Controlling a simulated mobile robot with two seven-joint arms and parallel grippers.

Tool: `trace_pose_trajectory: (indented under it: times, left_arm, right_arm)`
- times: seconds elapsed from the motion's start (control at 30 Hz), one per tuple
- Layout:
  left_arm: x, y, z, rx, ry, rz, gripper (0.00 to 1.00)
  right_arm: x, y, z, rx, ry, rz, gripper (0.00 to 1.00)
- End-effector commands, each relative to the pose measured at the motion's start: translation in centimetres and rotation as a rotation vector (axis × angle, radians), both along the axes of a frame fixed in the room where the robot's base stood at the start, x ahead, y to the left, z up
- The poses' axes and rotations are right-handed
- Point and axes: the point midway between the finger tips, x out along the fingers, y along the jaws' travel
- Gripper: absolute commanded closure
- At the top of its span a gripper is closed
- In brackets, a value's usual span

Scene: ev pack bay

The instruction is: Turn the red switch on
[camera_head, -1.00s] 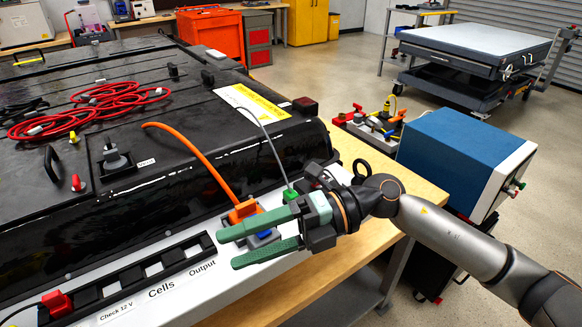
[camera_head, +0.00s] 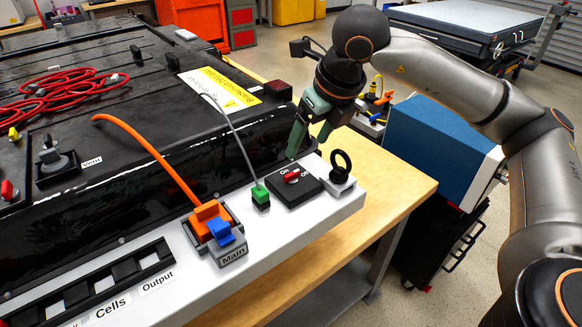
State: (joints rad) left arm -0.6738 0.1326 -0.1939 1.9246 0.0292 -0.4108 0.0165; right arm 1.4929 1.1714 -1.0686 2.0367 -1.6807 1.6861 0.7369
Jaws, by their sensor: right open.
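The red switch (camera_head: 292,177) is a small red lever on a black square plate (camera_head: 301,188) near the right end of the white ledge. A word that looks like "On" is printed at the plate's left; the label at its right is too small to read surely. I cannot tell which label the lever is turned to. My right gripper (camera_head: 309,148), with green fingers pointing down, is open and empty. It hovers just behind and above the switch plate, apart from the lever as far as I can see. My left gripper is not in view.
A black ring on a white base (camera_head: 340,172) stands just right of the switch plate. A green plug (camera_head: 261,197) with a grey cable is at its left. Farther left is an orange connector (camera_head: 209,220) with a blue latch.

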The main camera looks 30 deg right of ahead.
Motion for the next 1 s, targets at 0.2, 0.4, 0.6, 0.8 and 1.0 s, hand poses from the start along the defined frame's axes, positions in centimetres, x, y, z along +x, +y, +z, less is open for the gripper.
trace_pose_trajectory:
  times: [0.2,0.4,0.6,0.8,1.0]
  left_arm:
    - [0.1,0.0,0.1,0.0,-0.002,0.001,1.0]
    - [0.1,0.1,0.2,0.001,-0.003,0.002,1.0]
    - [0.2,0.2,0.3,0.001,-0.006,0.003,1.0]
    - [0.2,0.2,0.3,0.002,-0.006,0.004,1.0]
    - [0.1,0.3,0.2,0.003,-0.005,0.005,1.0]
  right_arm:
    - [1.7,0.1,-4.3,0.001,0.005,-0.001,0.22]
    - [3.1,0.3,-7.7,0.001,0.003,0.002,0.22]
    - [3.9,0.4,-9.4,0.002,0.0,0.002,0.22]
    - [4.0,0.4,-9.8,0.002,0.0,0.002,0.22]
    - [4.0,0.4,-9.7,0.002,0.0,0.002,0.29]
